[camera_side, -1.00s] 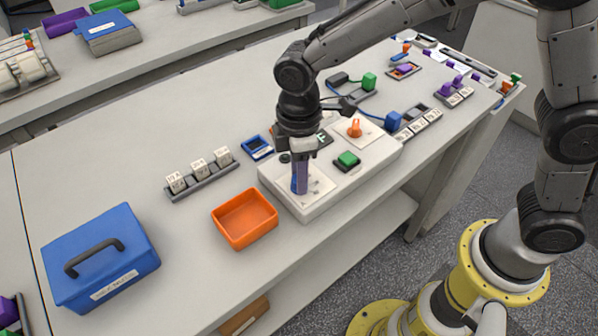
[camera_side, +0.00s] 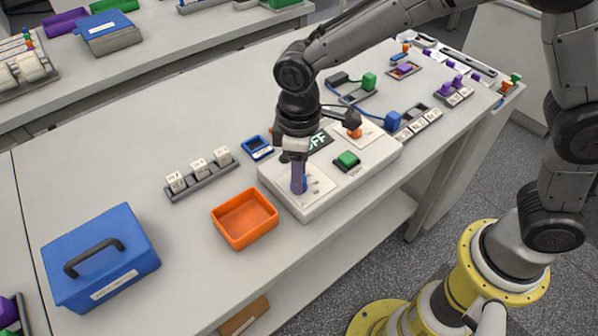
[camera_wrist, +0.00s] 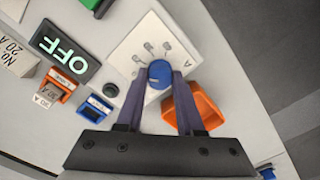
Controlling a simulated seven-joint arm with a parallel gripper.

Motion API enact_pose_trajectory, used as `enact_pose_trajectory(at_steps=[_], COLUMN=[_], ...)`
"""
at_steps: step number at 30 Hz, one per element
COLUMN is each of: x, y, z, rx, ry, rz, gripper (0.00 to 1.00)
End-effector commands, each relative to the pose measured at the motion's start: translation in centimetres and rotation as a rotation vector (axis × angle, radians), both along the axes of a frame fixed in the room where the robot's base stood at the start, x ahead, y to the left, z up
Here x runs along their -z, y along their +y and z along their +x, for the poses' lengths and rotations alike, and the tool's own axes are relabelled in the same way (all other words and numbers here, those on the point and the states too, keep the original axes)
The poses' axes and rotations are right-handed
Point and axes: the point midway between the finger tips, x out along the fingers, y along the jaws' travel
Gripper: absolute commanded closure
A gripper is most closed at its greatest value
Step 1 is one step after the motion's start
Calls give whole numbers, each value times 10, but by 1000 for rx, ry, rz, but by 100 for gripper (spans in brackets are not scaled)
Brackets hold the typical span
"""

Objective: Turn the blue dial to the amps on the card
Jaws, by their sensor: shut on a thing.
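The blue dial (camera_wrist: 160,73) sits on a white plate (camera_wrist: 131,50) with several small printed marks and an "A". My gripper (camera_side: 299,188) is shut on the dial, one finger on each side; the fingers also show in the wrist view (camera_wrist: 163,84). In the side view the fingers hide most of the dial. I cannot tell which mark the dial points to. A blue-framed card (camera_wrist: 94,107) lies beside the unit, also in the side view (camera_side: 258,147); its print is too small to read surely. An orange-framed piece (camera_wrist: 60,84) lies near it, with "30 A" printed beside it.
The white unit (camera_side: 315,207) also carries a display (camera_side: 318,142) reading OFF, a green button (camera_side: 347,160) and an orange knob (camera_side: 355,131). An orange bin (camera_side: 252,232) stands close to the left. A blue box (camera_side: 130,257) stands farther left. A rack of white blocks (camera_side: 203,181) is behind the bin.

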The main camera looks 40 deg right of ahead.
Motion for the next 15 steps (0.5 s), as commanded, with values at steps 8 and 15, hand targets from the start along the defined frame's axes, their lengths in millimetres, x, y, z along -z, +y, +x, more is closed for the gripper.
enact_pose_trajectory(at_steps=[8,15], x=[-2,-2], y=[1,1], z=[1,1], rx=[186,277], ry=[-4,-3], rz=[3,2], gripper=[100,100])
